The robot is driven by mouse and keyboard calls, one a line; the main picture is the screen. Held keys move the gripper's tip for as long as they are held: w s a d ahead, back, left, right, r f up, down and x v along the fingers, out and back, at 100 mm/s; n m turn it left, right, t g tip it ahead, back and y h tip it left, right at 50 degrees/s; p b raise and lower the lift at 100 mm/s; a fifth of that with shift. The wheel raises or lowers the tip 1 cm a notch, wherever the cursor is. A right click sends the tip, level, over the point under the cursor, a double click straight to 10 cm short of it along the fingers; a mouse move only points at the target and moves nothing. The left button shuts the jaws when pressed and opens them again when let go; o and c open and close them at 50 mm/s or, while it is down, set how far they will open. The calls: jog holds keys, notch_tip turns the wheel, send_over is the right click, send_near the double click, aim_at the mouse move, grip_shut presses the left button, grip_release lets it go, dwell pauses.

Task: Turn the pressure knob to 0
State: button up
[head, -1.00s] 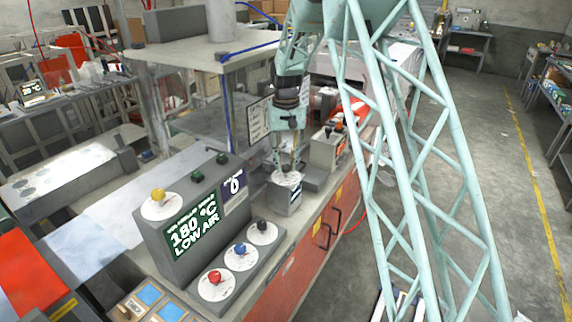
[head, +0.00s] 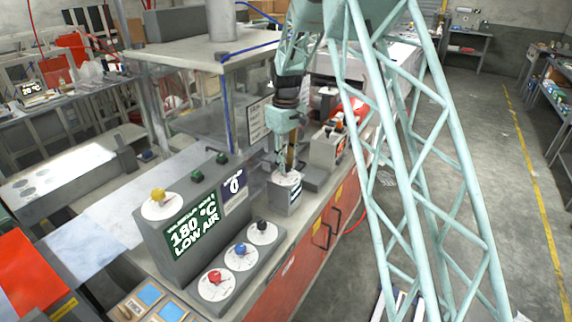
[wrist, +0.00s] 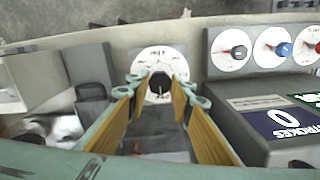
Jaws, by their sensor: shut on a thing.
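The pressure knob is a dark knob (wrist: 160,84) on a round white dial (wrist: 158,62), which carries dark markings too small to read surely. The dial sits on top of a small grey box (head: 284,196) on the bench in the head view. My gripper (wrist: 160,92) comes down over it, its two yellow-padded fingers on either side of the knob and shut on it. In the head view my gripper (head: 287,170) stands over the box and hides most of the dial. The knob's exact pointer setting cannot be told.
A grey console (head: 190,215) stands nearby, with a yellow knob, green buttons and a display reading 180 °C LOW AIR. Red, blue and black knobs sit on a lower panel (head: 240,262) before it. Another small box (head: 327,148) stands behind my gripper.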

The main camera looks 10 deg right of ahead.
dwell(0.5)
jog(key=o, duration=0.9)
jog(key=shift+r, duration=0.1)
notch_tip(320, 180, up, 12)
jog(key=shift+f, duration=0.1)
dwell(0.6)
